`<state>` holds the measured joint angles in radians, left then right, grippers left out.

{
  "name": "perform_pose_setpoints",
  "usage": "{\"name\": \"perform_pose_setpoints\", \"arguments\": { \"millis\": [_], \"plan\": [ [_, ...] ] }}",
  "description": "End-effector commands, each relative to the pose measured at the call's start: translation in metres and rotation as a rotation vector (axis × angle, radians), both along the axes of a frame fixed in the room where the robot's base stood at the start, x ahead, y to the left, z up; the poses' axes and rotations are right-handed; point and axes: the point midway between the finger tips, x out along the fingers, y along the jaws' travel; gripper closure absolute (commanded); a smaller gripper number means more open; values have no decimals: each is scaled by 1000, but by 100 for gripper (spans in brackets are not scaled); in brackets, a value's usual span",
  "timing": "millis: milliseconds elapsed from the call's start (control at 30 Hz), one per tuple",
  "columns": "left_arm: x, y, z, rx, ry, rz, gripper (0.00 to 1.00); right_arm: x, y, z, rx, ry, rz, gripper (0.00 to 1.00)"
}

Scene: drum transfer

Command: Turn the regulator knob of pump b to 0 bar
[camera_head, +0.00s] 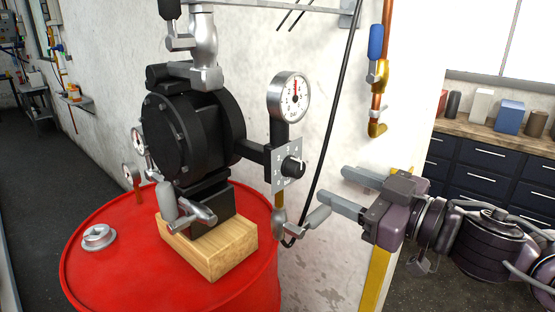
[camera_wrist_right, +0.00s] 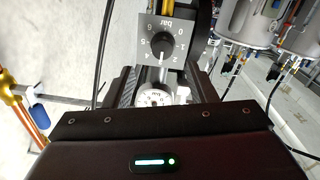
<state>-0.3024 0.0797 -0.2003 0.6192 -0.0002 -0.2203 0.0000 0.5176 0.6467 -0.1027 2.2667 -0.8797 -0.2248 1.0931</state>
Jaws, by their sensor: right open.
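The regulator knob (camera_head: 292,166) is round and black, on a grey scale plate (camera_head: 283,178) to the right of a black pump (camera_head: 185,130). No letter on the pump is readable. In the right wrist view the knob (camera_wrist_right: 162,43) has a white mark pointing toward the picture's bottom, about between 2 and 4 on the 0 to 6 bar scale. A white-faced gauge (camera_head: 290,97) stands above the knob; its reading is unclear. My right gripper (camera_head: 334,186) is open and empty, apart from the knob, to its right and slightly lower. My left gripper is not in view.
The pump rests on a wooden block (camera_head: 215,245) on a red drum (camera_head: 130,265). A black hose (camera_head: 322,130) hangs close to my right gripper. A copper pipe with a blue-handled valve (camera_head: 376,42) runs down the wall. Drawers (camera_head: 490,165) stand at the right.

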Motion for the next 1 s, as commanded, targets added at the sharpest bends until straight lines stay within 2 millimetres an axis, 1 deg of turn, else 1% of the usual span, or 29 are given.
{"name": "perform_pose_setpoints", "arguments": {
  "millis": [67, 133, 400, 533, 700, 900, 933, 1000],
  "plan": [
    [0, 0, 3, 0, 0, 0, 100, -2, 5, 4, -6, -5, 7, 49],
    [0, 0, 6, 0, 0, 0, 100, 3, 11, 5, -3, -4, 8, 49],
    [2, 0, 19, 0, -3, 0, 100, 30, 46, 5, -2, -3, 8, 49],
    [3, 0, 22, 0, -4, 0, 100, 39, 57, 4, -2, -3, 7, 49],
    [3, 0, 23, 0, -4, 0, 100, 44, 63, 3, -4, -5, 4, 49],
    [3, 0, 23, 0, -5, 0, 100, 44, 63, 2, -4, -6, 4, 49],
    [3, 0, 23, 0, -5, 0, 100, 44, 63, 2, -4, -6, 4, 51],
    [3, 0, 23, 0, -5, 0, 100, 44, 63, 2, -4, -5, 5, 60]
  ]
}}
